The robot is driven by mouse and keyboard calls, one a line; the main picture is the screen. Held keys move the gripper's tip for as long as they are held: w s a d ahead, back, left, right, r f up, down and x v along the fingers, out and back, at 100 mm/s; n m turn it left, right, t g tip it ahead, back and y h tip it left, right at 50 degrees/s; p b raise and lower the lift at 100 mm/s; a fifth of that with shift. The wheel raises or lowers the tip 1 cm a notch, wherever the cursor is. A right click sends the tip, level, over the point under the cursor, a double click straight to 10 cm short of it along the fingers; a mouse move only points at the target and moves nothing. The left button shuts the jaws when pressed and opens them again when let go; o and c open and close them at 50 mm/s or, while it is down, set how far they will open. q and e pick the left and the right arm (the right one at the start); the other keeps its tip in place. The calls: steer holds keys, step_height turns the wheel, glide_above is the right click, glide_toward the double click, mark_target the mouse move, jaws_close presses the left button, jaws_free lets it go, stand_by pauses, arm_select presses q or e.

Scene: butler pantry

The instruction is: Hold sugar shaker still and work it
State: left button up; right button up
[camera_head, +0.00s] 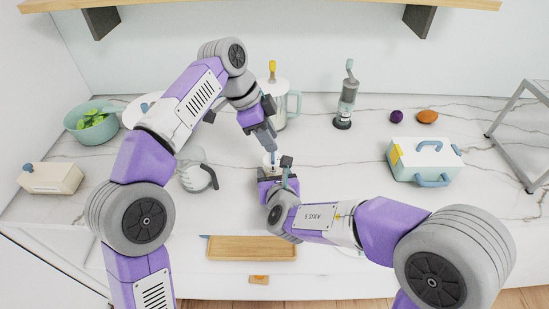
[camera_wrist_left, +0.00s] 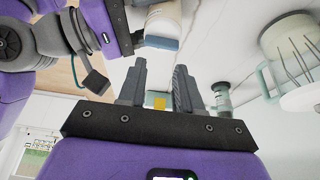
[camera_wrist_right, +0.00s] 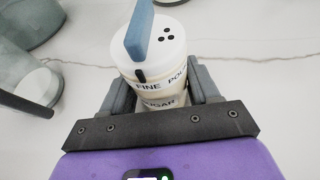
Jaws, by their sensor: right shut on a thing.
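The sugar shaker (camera_wrist_right: 165,75) is cream-coloured with dark lettering, and its white lid has a few dark holes and a blue flap (camera_wrist_right: 141,30) standing up. My right gripper (camera_wrist_right: 162,92) is shut around its body. In the head view the shaker (camera_head: 270,159) is mostly hidden between the two arms and looks upright on the counter. My left gripper (camera_head: 269,141) is just above and beside the lid, pointing down. In the left wrist view its fingers (camera_wrist_left: 159,88) are apart with nothing between them, and the shaker (camera_wrist_left: 163,25) shows beyond the fingertips.
A glass pot with a dark handle (camera_head: 196,176) stands left of the shaker. A jug (camera_head: 292,100) and a grinder (camera_head: 347,100) stand behind. A wooden tray (camera_head: 252,249) lies in front. A white box with blue handles (camera_head: 425,162) is at right; counter between is clear.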

arm_select(q)
steer(key=shift+r, duration=0.85)
